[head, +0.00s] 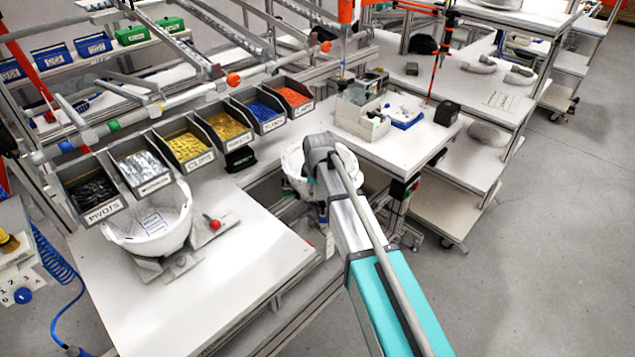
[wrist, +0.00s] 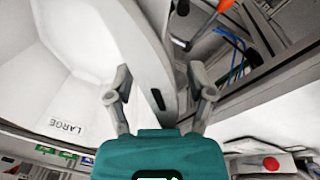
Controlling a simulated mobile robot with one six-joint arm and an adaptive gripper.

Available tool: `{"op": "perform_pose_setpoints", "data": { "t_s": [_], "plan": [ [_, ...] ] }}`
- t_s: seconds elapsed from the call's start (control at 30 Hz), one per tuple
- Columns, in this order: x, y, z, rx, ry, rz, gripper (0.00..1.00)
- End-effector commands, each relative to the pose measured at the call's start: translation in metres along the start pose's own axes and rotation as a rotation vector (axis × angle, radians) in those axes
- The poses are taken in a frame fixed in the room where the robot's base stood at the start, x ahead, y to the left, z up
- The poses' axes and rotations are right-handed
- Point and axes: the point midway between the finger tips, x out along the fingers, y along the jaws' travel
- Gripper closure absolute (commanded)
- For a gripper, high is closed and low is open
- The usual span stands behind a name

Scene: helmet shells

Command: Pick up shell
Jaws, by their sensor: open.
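A white helmet shell (head: 294,168) is at the end of my arm in the head view, partly hidden behind it. It fills the left of the wrist view (wrist: 85,50), where its inside carries a "LARGE" label (wrist: 67,126). My gripper (wrist: 160,74) is open in the wrist view. The shell's rim and wall, with a dark slot, show between the two fingers; I cannot tell whether either finger touches it. The fingers are hidden in the head view. A second white shell (head: 152,222) sits in a grey holder on the left bench, with a label inside.
Open bins (head: 188,148) of small parts line the back of the left bench (head: 200,285). The right bench (head: 402,148) holds a box and small items. A red knob (head: 215,224) stands beside the second shell. Floor is clear at right.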

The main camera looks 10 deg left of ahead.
Motion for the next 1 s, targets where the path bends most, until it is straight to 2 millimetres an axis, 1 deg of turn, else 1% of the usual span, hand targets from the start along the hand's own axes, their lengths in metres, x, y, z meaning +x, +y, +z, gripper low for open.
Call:
{"op": "perform_pose_setpoints", "data": {
  "t_s": [0.53, 0.57, 0.6, 0.77, 0.9, 0.93, 1.0],
  "plan": [
    [0.0000, 0.0002, 0.0003, 0.000, 0.000, 0.000, 0.30],
    [0.0000, 0.0002, 0.0003, 0.000, 0.000, 0.000, 0.32],
    [0.0000, 0.0002, 0.0003, 0.000, 0.000, 0.000, 0.40],
    [0.0000, 0.0002, 0.0004, 0.001, 0.000, 0.000, 0.69],
    [0.0000, 0.0003, 0.0005, 0.001, 0.000, 0.000, 0.95],
    [0.0000, 0.0003, 0.0005, 0.001, 0.000, 0.000, 1.00],
    [0.0000, 0.0004, 0.0005, 0.001, 0.000, 0.000, 1.00]
  ]
}}
